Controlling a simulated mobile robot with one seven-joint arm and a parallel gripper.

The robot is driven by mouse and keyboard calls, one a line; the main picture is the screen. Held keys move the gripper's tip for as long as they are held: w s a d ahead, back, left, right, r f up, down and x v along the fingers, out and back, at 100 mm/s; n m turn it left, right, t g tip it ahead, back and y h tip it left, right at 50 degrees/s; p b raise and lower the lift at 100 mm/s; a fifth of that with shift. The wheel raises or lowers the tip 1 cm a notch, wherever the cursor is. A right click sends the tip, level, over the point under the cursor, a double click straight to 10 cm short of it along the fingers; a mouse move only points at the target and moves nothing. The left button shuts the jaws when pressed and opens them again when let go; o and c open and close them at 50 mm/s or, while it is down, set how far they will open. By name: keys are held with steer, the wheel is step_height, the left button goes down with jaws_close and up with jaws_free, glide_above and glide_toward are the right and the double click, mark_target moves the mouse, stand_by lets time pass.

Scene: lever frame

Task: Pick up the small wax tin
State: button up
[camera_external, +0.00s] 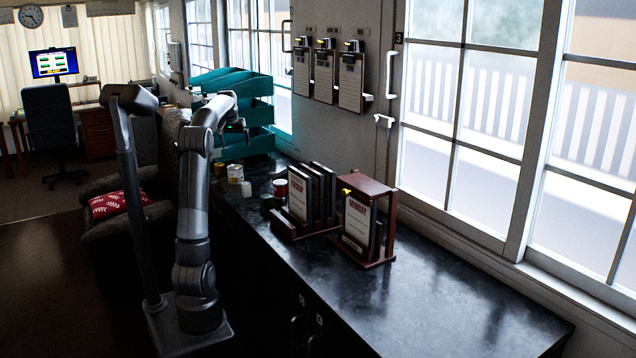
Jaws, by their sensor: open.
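Several small containers stand on the dark counter below my gripper. One is a pale jar with a yellowish band (235,173), one a small white piece (246,189), one a reddish tin with a light top (280,187), and one a low dark greenish item (267,203). I cannot tell which is the small wax tin; no label is legible. My gripper (236,128) is open, above and behind these containers, in front of the teal trays. It is apart from them, and its fingers are small and dark here.
Teal stacked trays (245,115) stand close behind my gripper. A wooden rack of dark plaques (312,200) and a framed wooden stand (368,220) occupy the counter to the right. The counter's near right end (450,290) is clear. An armchair with a red cushion (120,203) is left.

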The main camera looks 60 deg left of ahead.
mark_target(235, 167)
steer(key=shift+n, duration=0.3)
steer(key=a+f, duration=0.1)
steer(key=f, duration=0.2)
steer(key=a+f, duration=0.2)
steer(key=f, duration=0.2)
steer(key=a+f, duration=0.1)
steer(key=f, duration=0.2)
steer(key=shift+a+f, duration=0.25)
steer(key=shift+f, duration=0.1)
steer(key=x, duration=0.5)
steer(key=shift+f, duration=0.35)
steer(key=c, duration=1.3)
steer(key=shift+r, duration=0.15)
